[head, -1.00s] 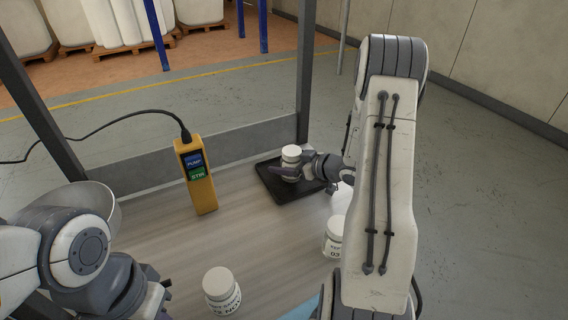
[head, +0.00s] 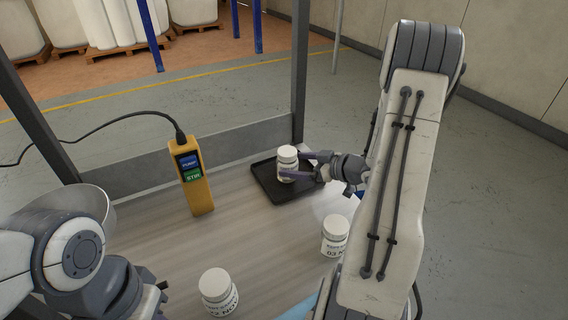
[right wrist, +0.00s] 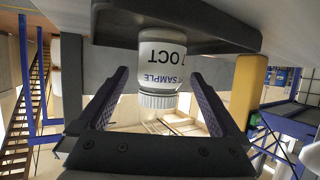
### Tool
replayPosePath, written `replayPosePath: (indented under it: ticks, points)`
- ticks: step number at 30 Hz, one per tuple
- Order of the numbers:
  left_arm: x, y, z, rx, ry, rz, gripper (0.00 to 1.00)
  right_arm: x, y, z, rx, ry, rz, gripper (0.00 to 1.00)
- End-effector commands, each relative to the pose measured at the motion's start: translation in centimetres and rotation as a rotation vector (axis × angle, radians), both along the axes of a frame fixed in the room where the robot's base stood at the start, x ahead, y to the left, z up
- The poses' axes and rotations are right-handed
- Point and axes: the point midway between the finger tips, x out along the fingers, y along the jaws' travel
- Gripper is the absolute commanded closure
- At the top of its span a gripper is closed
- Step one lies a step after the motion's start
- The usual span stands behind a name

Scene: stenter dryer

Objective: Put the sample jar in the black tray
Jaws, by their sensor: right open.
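The white sample jar (head: 287,163) stands upright in the black tray (head: 265,185) at the back of the table. In the right wrist view, which is upside down, the jar (right wrist: 163,62) rests on the tray (right wrist: 230,28), and its label reads SAMPLE and 7 OCT. My right gripper (head: 311,165) reaches the jar from the right. Its two purple-padded fingers are spread apart, with gaps on both sides of the jar, so it is open. My left gripper (head: 162,298) is at the lower left, mostly cut off, and its jaws are unclear.
Two more white jars stand on the table, one right of centre (head: 335,238) and one at the front (head: 218,290). A yellow control box (head: 194,175) with a black cable stands left of the tray. A metal bowl (head: 75,203) is at the left. The table's middle is clear.

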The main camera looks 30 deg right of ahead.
Motion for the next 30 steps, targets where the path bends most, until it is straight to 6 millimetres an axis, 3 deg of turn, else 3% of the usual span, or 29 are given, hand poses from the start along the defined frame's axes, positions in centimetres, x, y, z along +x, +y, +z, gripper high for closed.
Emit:
replayPosePath:
  ticks: [3,10,30]
  points:
    - [0.0,0.0,0.1,0.0,0.0,0.0,1.0,-2.1,-1.0,1.0,-0.001,-0.002,-0.005,0.0]
    - [0.0,0.0,0.2,0.0,0.0,0.0,1.0,-4.3,-2.0,2.0,0.001,-0.001,-0.002,0.0]
    - [0.0,0.0,0.5,0.0,0.0,0.0,1.0,-4.6,-2.0,2.3,0.0,0.0,0.001,0.0]
